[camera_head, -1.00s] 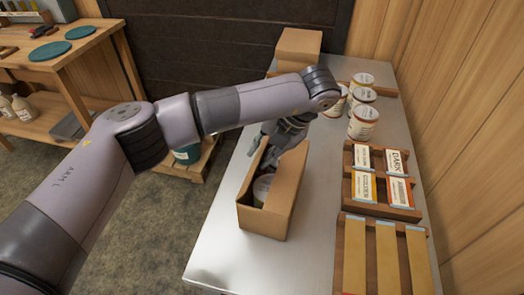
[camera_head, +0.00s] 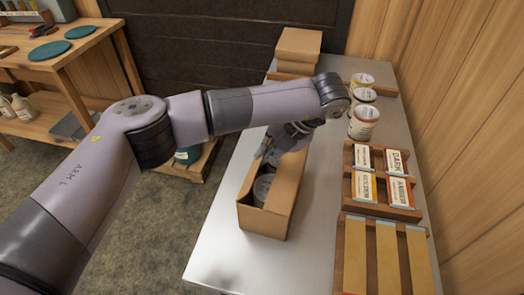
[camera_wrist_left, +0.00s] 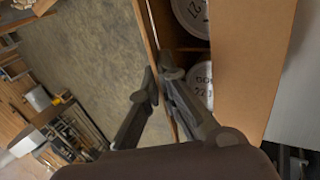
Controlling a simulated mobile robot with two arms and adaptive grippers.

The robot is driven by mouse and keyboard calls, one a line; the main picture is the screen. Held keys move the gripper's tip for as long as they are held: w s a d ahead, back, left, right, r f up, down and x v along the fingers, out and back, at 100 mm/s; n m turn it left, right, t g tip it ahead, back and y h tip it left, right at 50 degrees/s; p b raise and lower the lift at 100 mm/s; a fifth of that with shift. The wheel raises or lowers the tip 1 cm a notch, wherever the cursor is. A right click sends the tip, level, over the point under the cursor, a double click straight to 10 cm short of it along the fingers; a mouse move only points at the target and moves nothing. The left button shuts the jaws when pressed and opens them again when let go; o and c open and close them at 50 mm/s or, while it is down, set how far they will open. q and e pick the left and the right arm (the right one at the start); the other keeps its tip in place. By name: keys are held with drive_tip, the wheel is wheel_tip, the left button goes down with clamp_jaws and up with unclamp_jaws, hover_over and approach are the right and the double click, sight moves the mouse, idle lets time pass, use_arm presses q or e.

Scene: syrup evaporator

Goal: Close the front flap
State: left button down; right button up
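An open brown cardboard box (camera_head: 278,205) stands on the metal table, with round-lidded cans (camera_head: 262,188) inside. In the left wrist view the box (camera_wrist_left: 250,65) is on the right and two can lids (camera_wrist_left: 192,12) show in its opening. My left gripper (camera_head: 268,155) is at the far left part of the box opening. In the left wrist view its fingertips (camera_wrist_left: 160,72) are close together, over the box's thin left edge. Whether cardboard is between them cannot be told. The front flap cannot be singled out; the arm and gripper hide the box's far end. My right gripper is not in view.
Several cans (camera_head: 364,123) stand behind the box to the right. A wooden rack of labelled cards (camera_head: 381,215) and a slatted rack (camera_head: 355,262) are along the right. A closed carton (camera_head: 299,45) is at the back. The front left metal tabletop (camera_head: 220,258) is clear.

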use_arm(q)
drive_tip(key=shift+s+d+f+t+y, duration=0.15)
drive_tip(key=shift+d+f+y, duration=0.15)
drive_tip(key=shift+y, duration=0.3)
drive_tip(key=shift+s+d+f+t+y, duration=0.15)
drive_tip(key=shift+d+y, duration=0.1)
drive_tip(key=shift+y, duration=0.35)
drive_tip(key=shift+d+f+t+y+b, duration=0.25)
drive_tip(key=shift+f+t+y+b, duration=0.1)
drive_tip(key=shift+y, duration=0.75)
drive_tip(key=c, duration=1.8)
unclamp_jaws()
drive_tip(key=shift+c, duration=0.2)
wheel_tip(320, 180, up, 10)
